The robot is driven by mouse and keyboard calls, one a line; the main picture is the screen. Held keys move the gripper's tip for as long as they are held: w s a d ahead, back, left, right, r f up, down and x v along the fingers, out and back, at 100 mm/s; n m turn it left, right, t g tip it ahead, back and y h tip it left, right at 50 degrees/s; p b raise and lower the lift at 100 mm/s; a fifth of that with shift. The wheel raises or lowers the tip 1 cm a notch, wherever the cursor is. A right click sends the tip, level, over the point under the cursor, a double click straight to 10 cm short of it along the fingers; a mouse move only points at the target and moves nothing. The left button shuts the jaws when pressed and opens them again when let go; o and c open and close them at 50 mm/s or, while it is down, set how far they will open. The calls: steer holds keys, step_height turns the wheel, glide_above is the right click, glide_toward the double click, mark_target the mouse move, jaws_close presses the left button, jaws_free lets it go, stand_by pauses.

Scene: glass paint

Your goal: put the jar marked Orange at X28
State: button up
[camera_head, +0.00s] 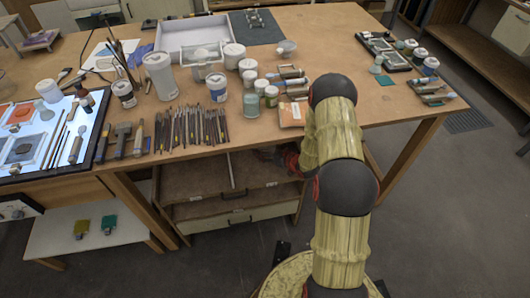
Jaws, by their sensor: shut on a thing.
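I cannot pick out a jar marked Orange, as the labels are too small to read. No mark X28 is legible. My arm bends down at the table's front edge, and a dark and red part of it shows in front of the drawers. My gripper's fingers and anything in them are hidden.
The wooden table (330,50) carries a row of brushes (194,128), a lit panel (90,150) with glass pieces and a white tray (172,38). A drawer unit (232,212) stands under the front edge, its top open. The table's right middle has bare wood.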

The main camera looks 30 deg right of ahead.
steer(key=shift+w+d+f, duration=0.1)
steer(key=shift+w+f, duration=0.15)
steer(key=shift+f, duration=0.05)
steer(key=shift+f+b, duration=0.75)
steer(key=shift+f, duration=0.65)
steer(key=shift+f, duration=0.2)
steer(key=o, duration=1.4)
